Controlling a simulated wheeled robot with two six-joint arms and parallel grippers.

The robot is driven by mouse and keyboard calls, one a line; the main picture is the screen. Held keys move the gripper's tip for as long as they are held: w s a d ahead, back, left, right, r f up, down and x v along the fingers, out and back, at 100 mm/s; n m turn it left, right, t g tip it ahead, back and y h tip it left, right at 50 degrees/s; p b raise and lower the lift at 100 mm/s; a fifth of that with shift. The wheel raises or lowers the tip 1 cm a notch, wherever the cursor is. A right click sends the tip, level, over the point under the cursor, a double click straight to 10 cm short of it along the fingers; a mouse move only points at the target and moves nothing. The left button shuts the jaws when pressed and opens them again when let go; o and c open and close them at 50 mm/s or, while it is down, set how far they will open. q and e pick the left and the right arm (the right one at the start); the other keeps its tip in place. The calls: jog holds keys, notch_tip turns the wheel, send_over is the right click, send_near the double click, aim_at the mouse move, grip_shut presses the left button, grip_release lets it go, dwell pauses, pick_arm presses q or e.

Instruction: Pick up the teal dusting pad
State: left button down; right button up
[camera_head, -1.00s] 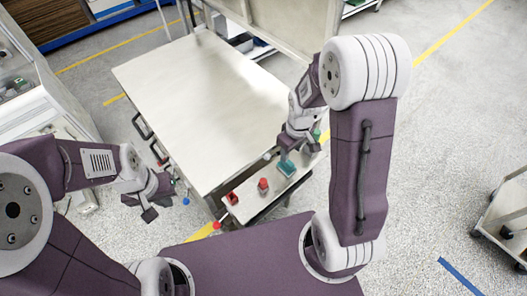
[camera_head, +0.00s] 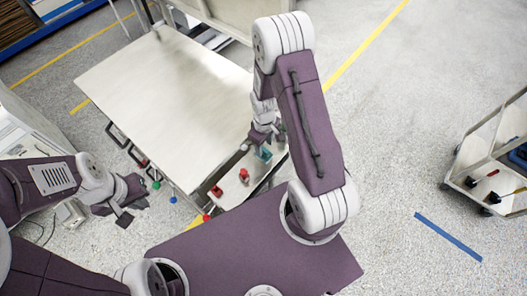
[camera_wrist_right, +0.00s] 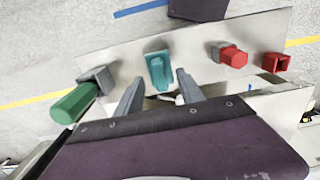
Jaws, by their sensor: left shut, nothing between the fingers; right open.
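The teal dusting pad (camera_head: 264,154) is on the narrow light shelf along the table's near right end. In the right wrist view the teal pad (camera_wrist_right: 158,70) shows upright in the picture, near the shelf's middle. My right gripper (camera_head: 263,143) is open above the pad. In the wrist view its two fingers (camera_wrist_right: 161,80) point at the pad, one on each side of its lower end; I cannot tell whether they touch it. My left gripper (camera_head: 130,203) is shut and empty, off the table's left side, far from the pad.
On the shelf, a green-handled object (camera_wrist_right: 75,103) sits in a grey holder left of the pad; a red-topped object (camera_wrist_right: 233,57) and a red holder (camera_wrist_right: 276,63) are to the right. The big table (camera_head: 165,100) is bare. A cart (camera_head: 495,165) stands at far right.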

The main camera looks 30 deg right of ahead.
aim_at(264, 149)
notch_tip(264, 149, down, 4)
jog(key=shift+r+p, duration=0.25)
jog(key=shift+p, duration=0.35)
jog(key=shift+w+f, duration=0.2)
jog(key=shift+f, duration=0.1)
jog(key=shift+s, duration=0.1)
grip_shut()
jog(key=shift+r+b, duration=0.35)
jog(key=shift+r, duration=0.15)
notch_tip(264, 149, up, 3)
jog(key=shift+f+b, duration=0.2)
jog(key=shift+b, duration=0.35)
jog(key=s+d+r+b, duration=0.2)
jog(key=s+d+r, duration=0.3)
jog(key=s, duration=0.5)
notch_tip(264, 149, up, 3)
jog(key=shift+s+d+f, duration=0.15)
jog(key=shift+f, duration=0.05)
